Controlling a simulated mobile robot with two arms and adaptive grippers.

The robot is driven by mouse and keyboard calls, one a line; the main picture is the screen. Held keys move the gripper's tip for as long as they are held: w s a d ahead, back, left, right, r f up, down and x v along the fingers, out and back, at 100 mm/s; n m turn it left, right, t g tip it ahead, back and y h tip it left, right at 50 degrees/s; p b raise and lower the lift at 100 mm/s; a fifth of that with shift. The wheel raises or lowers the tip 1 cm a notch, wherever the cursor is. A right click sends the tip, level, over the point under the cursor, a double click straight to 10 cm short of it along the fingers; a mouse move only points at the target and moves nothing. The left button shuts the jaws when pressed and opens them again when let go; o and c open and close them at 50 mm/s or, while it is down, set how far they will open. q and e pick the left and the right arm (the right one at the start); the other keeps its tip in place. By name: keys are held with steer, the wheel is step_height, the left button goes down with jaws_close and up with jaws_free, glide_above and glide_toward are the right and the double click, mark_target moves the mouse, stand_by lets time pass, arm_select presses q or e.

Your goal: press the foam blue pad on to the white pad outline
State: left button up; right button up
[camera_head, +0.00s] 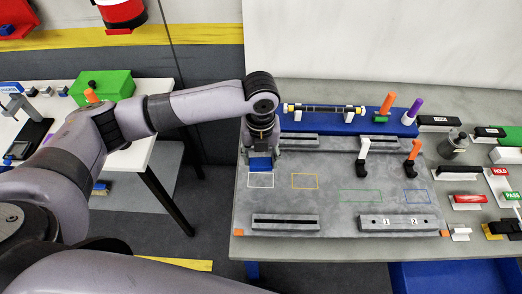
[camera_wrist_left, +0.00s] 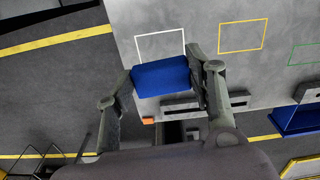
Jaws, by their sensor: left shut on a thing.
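My left gripper (camera_head: 262,156) reaches down over the left part of the grey board. It is shut on the blue foam pad (camera_head: 261,164), with one finger at each end of the pad. The pad also shows between the fingers in the left wrist view (camera_wrist_left: 161,77). The white pad outline (camera_head: 261,188) is a rectangle on the board, and it shows in the left wrist view (camera_wrist_left: 160,34). The pad appears beside the outline and overlaps its edge in the picture. I cannot tell its exact height above the board. My right gripper is not in view.
The grey board (camera_head: 330,212) also has a yellow outline (camera_head: 305,181), a green outline (camera_head: 361,196) and a blue outline (camera_head: 417,196). A blue rack (camera_head: 345,126) stands behind. Stamps and labels crowd the table's right side.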

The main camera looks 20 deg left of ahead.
mark_target(261, 165)
arm_select(q)
steer(key=shift+m, duration=0.5)
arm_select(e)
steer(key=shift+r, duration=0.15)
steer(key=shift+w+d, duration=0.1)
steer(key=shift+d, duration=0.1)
